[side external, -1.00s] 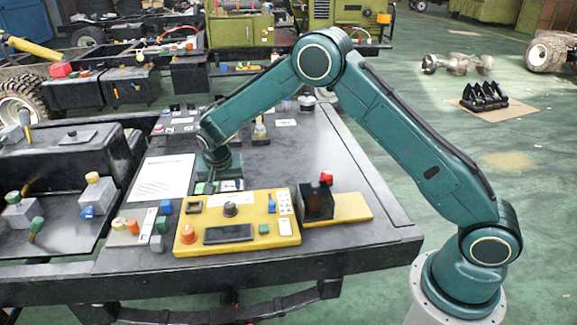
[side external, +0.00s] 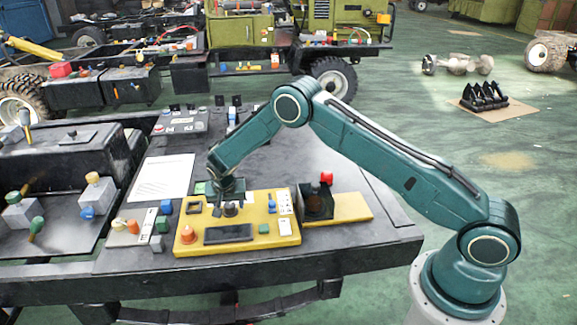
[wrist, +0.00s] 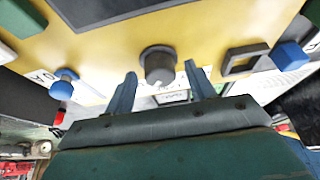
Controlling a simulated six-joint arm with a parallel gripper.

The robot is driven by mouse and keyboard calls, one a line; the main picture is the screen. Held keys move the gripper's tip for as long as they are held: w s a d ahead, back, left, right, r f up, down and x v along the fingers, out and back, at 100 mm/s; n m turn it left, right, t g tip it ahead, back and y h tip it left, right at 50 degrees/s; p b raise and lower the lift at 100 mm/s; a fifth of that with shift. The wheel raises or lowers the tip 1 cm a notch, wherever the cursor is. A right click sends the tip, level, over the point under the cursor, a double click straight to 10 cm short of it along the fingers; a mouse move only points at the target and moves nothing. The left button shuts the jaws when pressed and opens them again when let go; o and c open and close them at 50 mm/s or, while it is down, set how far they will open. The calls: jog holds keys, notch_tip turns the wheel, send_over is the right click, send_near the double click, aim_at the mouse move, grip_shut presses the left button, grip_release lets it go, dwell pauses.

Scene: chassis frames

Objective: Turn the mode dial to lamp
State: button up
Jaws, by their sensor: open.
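The yellow control panel (side external: 262,247) lies on the dark bench. The mode dial, a dark grey round knob (side external: 231,209), stands near its back edge. In the wrist view the dial (wrist: 158,66) shows a pale mark at its lower side, and a small label (wrist: 172,97) behind it is too small to read. My gripper (side external: 228,208) is low over the panel at the dial. In the wrist view its two blue-grey fingers (wrist: 160,72) are apart, one to each side of the dial with gaps. I cannot tell whether the fingertips reach down around it.
A dark display (side external: 228,234), an orange button (side external: 188,234), a blue lever (side external: 272,204) and a green button (side external: 264,229) are on the panel. A black box (side external: 318,206) and a red knob (side external: 326,177) stand at right. A white sheet (side external: 163,177) lies behind at left.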

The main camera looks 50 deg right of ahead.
jog(key=shift+w+f, duration=0.1)
jog(key=shift+f, duration=0.05)
jog(key=c, duration=1)
jog(key=shift+o, duration=0.2)
jog(key=shift+n, duration=0.5)
jog(key=n+y, duration=0.1)
jog(key=n, duration=0.2)
jog(key=shift+d+t, duration=0.15)
jog(key=shift+t, duration=0.25)
jog(key=shift+n+y, duration=1.1)
jog(key=shift+n, duration=1.3)
jog(key=shift+d, duration=0.1)
